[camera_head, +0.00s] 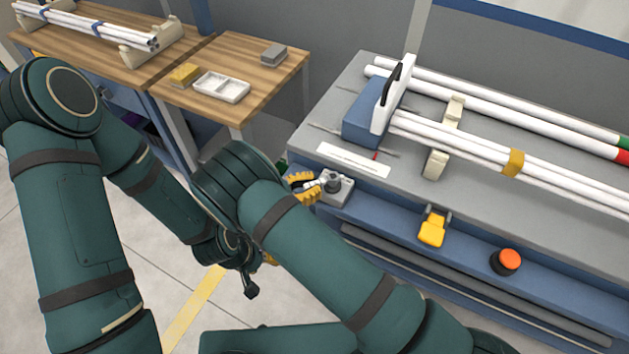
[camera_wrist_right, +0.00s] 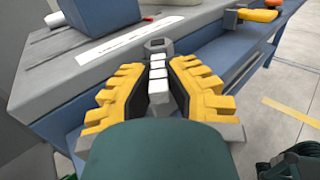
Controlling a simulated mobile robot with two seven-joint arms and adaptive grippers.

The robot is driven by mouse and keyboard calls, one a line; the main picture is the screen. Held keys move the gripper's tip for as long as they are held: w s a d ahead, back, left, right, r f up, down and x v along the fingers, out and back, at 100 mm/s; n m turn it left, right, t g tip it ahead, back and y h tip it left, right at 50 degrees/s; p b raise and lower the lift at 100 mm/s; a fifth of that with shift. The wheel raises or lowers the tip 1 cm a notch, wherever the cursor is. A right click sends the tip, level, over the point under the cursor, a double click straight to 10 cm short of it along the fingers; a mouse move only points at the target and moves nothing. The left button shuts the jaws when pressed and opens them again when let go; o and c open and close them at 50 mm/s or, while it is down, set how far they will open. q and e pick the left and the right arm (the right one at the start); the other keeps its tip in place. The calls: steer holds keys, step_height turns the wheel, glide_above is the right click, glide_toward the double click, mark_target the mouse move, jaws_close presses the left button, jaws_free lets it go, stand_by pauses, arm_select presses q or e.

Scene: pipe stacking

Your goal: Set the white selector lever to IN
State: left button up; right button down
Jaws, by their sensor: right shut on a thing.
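The white selector lever (camera_head: 314,184) sits on a grey block with a dark round hub (camera_head: 333,185) at the near left corner of the machine bench. It points left in the head view. In the right wrist view the white lever (camera_wrist_right: 158,75) stands between the yellow fingers, its hub just beyond. My right gripper (camera_head: 308,188) is shut on the lever; its fingers (camera_wrist_right: 158,92) flank it on both sides. My left gripper (camera_head: 269,259) is mostly hidden behind the right arm; only a bit of yellow shows. No IN marking can be read.
A white label strip (camera_head: 340,160) lies behind the selector. White pipes (camera_head: 480,150) rest on the bench by a blue block with a white plate (camera_head: 391,95). A yellow pedal-like part (camera_head: 432,229) and an orange button (camera_head: 509,259) are on the front. A wooden table (camera_head: 262,52) stands left.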

mark_target(313, 183)
steer(key=shift+d, duration=0.1)
stand_by(0.3)
steer(key=c, duration=1)
jaws_free()
steer(key=shift+o, duration=0.2)
step_height(313, 183, up, 10)
